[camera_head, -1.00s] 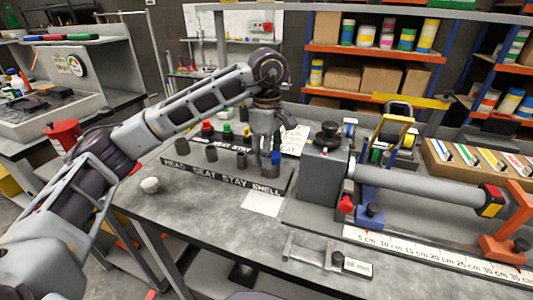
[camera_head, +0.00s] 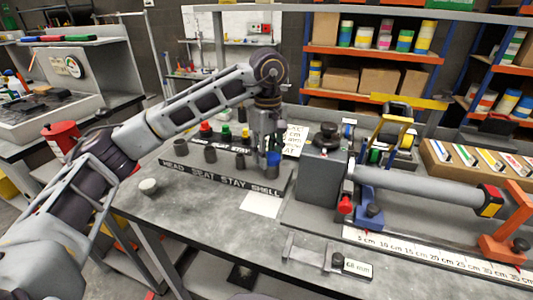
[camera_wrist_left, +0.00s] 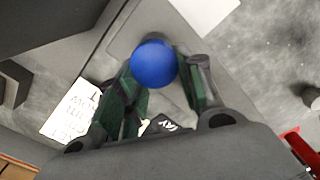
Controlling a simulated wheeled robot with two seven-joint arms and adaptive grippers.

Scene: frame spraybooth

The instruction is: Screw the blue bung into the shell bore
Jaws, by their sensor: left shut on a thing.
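The blue bung (camera_head: 273,158) shows at the mouth of a grey cylinder, the shell bore (camera_head: 272,171), at the SHELL end of the labelled rack (camera_head: 220,180). My left gripper (camera_head: 267,153) comes down over it from above and is shut on the bung. In the left wrist view the round blue top of the bung (camera_wrist_left: 154,64) sits between the green-padded fingers (camera_wrist_left: 160,85). The bung hides the bore there, so I cannot tell how deep it sits. My right gripper is not in view.
Other grey cylinders and a red bung (camera_head: 205,127) and green bung (camera_head: 226,132) stand left along the rack. A grey vise-like block (camera_head: 322,175) with a long tube (camera_head: 420,187) is close on the right. A white knob (camera_head: 148,186) lies left.

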